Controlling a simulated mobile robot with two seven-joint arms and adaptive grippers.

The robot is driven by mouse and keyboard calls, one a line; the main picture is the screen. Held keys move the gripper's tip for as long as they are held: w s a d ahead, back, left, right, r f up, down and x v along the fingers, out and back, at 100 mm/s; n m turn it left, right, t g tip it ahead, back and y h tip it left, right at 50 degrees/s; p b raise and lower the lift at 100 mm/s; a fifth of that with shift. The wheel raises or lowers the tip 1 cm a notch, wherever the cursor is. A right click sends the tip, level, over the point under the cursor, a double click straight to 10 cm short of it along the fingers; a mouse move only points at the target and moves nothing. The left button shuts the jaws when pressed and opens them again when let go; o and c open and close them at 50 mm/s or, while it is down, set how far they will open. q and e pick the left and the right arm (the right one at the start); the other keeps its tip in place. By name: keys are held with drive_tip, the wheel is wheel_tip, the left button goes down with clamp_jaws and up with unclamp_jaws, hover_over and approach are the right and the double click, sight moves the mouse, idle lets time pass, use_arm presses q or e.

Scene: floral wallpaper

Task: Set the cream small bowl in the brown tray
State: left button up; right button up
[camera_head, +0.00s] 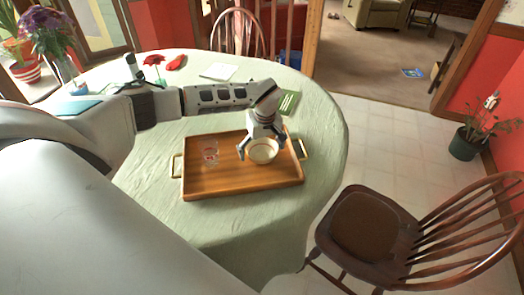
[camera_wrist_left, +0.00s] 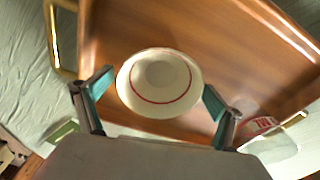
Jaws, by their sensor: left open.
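The cream small bowl (camera_head: 263,151) is in the right part of the brown tray (camera_head: 235,182), upright as far as I can see. In the left wrist view the bowl (camera_wrist_left: 158,84) shows a red ring inside, with the tray (camera_wrist_left: 235,40) around and beneath it. My left gripper (camera_head: 260,150) is over the bowl. Its fingers (camera_wrist_left: 153,98) are spread on either side of the bowl, and the gripper is open. A small gap shows between the bowl and the fingers. My right gripper is not in view.
The tray has brass handles (camera_head: 177,166). A wooden chair (camera_head: 372,225) stands at the right.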

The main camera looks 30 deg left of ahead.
use_arm(q)
wheel_tip(320, 180, up, 12)
drive_tip(key=d, duration=0.1)
drive_tip(key=shift+s, duration=0.4)
idle(0.4)
